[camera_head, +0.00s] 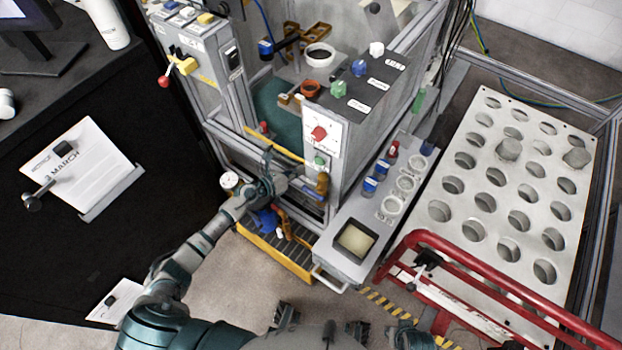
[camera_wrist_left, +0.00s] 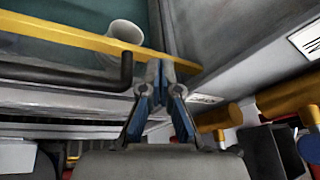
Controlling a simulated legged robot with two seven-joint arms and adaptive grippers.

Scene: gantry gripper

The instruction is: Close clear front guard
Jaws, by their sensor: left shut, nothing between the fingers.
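The front guard shows as a yellow-edged bar (camera_head: 272,145) low across the front opening of the machine. Its clear panel is hard to make out. In the left wrist view the yellow edge (camera_wrist_left: 60,33) runs across the upper left, with a black handle (camera_wrist_left: 90,76) below it. My left gripper (camera_head: 268,158) is at the front of the machine, close to the bar. In the left wrist view its blue-sided fingers (camera_wrist_left: 160,72) are shut and empty, with the tips at the yellow edge. Whether they touch it is unclear.
A control box with a red knob (camera_head: 319,133) stands right of the opening. A perforated plate (camera_head: 480,185) and red rail (camera_head: 470,262) stand at the right. A black cabinet (camera_head: 100,230) is at the left.

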